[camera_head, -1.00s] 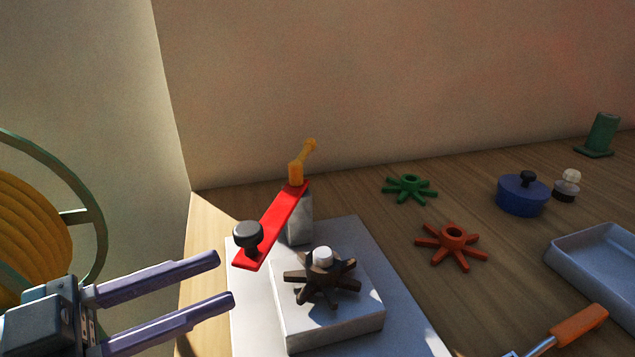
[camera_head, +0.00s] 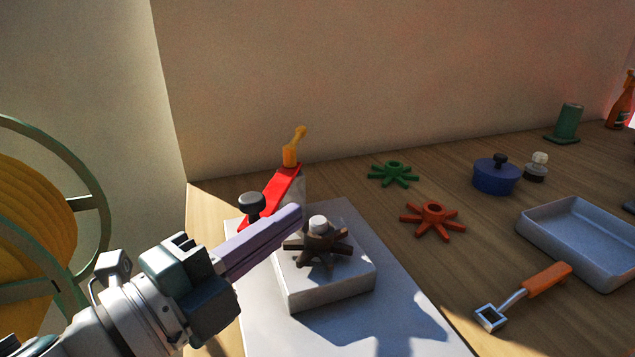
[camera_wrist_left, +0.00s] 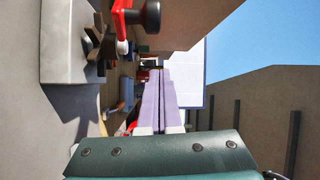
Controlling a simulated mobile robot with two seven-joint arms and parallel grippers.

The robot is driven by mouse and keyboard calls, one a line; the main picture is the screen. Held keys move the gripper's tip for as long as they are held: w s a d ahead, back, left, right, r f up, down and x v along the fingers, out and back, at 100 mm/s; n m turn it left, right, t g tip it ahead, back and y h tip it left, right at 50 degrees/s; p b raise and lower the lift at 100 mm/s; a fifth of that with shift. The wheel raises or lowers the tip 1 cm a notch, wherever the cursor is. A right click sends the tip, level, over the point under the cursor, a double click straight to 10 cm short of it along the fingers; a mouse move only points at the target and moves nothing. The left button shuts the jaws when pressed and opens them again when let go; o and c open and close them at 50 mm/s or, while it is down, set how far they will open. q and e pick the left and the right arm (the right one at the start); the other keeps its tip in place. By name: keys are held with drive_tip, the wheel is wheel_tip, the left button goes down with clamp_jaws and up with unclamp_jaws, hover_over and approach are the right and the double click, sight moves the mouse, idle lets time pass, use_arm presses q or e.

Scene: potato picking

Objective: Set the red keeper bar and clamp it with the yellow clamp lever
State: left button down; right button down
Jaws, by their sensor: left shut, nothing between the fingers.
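The red keeper bar (camera_head: 285,184) runs from the post at the back of the white base plate toward the front left, with a black knob (camera_head: 251,205) at its near end. The yellow clamp lever (camera_head: 292,149) stands at the bar's far end, tilted up to the right. My left gripper (camera_head: 297,212) is shut and empty, its purple fingers in front of the bar's near end and beside the dark brown star wheel (camera_head: 318,247). In the left wrist view the black knob (camera_wrist_left: 147,16) and red bar (camera_wrist_left: 121,15) are at the top. My right gripper is not in view.
The white base plate (camera_head: 385,299) carries a raised block (camera_head: 331,288) under the brown wheel. Green (camera_head: 394,173) and orange (camera_head: 433,218) star wheels, a blue pot (camera_head: 495,176), a grey tray (camera_head: 580,243) and an orange-handled tool (camera_head: 548,281) lie to the right.

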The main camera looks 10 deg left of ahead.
use_arm(q)
drive_tip(key=a, duration=0.1)
drive_tip(key=w+a, duration=0.2)
drive_tip(key=shift+a+f, duration=0.15)
drive_tip(key=shift+f, duration=0.15)
drive_tip(key=a+m+g+h+b, duration=0.1)
drive_tip(key=a+h+b, duration=0.1)
drive_tip(key=a, duration=0.5)
drive_tip(key=shift+w+a+m+b, duration=0.2)
drive_tip(key=shift+w+m+b, duration=0.1)
drive_tip(key=shift+b, duration=0.2)
